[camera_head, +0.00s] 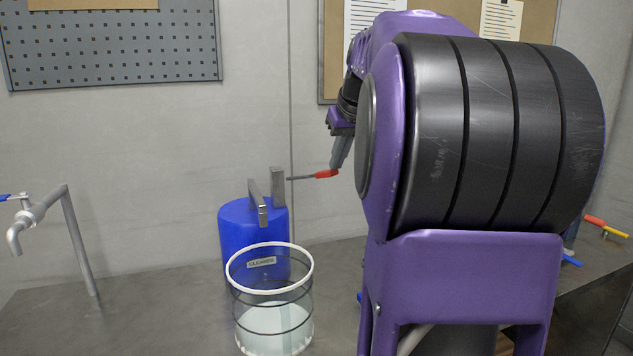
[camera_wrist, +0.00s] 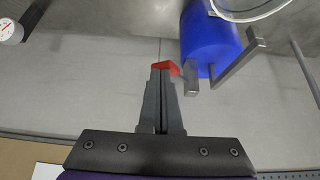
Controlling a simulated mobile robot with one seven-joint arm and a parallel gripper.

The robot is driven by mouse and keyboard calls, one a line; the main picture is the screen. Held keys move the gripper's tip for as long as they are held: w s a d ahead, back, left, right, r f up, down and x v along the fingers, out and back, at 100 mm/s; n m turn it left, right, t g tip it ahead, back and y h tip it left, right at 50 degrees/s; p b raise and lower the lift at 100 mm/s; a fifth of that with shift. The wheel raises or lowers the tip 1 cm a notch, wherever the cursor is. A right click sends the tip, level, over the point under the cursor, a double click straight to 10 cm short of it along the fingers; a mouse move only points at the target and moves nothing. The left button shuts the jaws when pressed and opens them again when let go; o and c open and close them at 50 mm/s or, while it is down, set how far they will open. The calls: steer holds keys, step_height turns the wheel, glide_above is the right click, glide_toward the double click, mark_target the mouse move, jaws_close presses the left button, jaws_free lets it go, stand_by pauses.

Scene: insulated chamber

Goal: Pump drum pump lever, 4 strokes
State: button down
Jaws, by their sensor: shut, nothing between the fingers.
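The blue drum (camera_head: 232,232) labelled CLEANER stands on the bench in the head view, with a grey pump post (camera_head: 277,188) and spout on top. The pump lever (camera_head: 300,178) sticks out to the right, about level, and ends in a red grip (camera_head: 326,173). My gripper (camera_head: 337,164) is shut and empty, its fingertips at the red grip. In the wrist view the shut fingertips (camera_wrist: 161,74) overlap the red grip (camera_wrist: 166,67); I cannot tell whether they touch it. The blue drum (camera_wrist: 207,40) also shows there.
A clear container (camera_head: 272,300) with a white rim and pale liquid stands in front of the drum, below the spout. A grey pipe tap (camera_head: 50,208) rises at the left. A dial gauge (camera_wrist: 8,29) shows in the wrist view. My arm hides much of the right side.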

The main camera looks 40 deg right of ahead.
steer(key=shift+f, duration=0.2)
step_height(320, 180, down, 8)
steer(key=shift+f, duration=0.15)
stand_by(1.7)
steer(key=shift+s, duration=0.1)
step_height(320, 180, up, 9)
steer(key=p, duration=0.6)
steer(key=shift+f+p, duration=0.2)
steer(key=shift+p, duration=0.2)
steer(key=shift+f, duration=0.15)
